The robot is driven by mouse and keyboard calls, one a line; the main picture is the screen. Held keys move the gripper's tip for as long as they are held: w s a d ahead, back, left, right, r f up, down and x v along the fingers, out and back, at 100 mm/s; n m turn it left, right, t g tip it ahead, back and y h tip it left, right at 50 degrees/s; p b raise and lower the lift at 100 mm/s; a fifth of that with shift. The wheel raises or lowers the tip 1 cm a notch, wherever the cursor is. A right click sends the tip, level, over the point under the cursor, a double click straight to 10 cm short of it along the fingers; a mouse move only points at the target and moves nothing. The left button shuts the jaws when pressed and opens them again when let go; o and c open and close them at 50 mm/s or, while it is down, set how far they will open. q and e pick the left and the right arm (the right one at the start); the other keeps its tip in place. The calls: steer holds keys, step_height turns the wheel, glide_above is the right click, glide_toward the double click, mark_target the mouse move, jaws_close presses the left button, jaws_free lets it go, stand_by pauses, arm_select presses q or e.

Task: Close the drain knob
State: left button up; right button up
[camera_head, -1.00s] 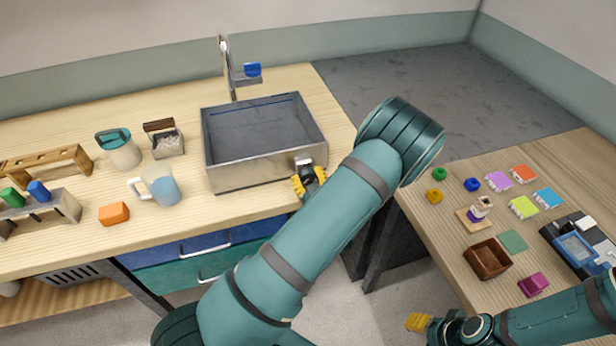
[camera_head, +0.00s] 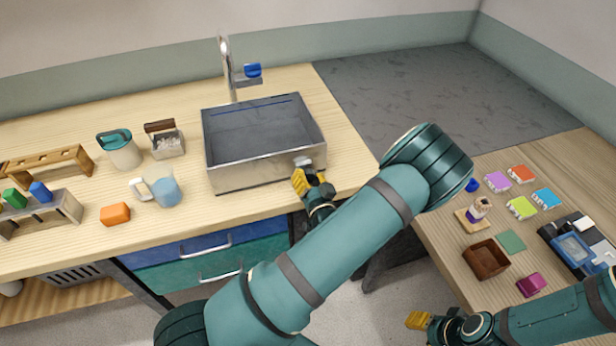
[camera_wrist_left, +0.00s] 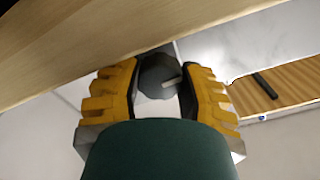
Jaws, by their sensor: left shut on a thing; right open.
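The grey metal sink (camera_head: 250,172) stands on the wooden counter. The drain knob (camera_head: 303,162) is a small light grey piece at the front right of the sink, partly hidden by my gripper. In the left wrist view a dark grey round knob (camera_wrist_left: 158,72) with a pale bar shows between the yellow fingers. My left gripper (camera_head: 306,180) is shut on the knob; its fingers flank it in the left wrist view (camera_wrist_left: 158,95). My right gripper (camera_head: 419,321) is open and empty at the bottom, near the right table.
A faucet with a blue handle (camera_head: 253,70) rises behind the sink. A measuring cup (camera_head: 165,191), a teal-lidded jug (camera_head: 120,150) and an orange block (camera_head: 115,214) stand left of it. The right table holds a brown box (camera_head: 486,259) and small coloured items.

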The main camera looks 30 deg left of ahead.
arm_select(q)
steer(key=shift+f+m, duration=0.1)
steer(key=shift+m, duration=0.2)
stand_by(0.4)
steer(key=o, duration=1.2)
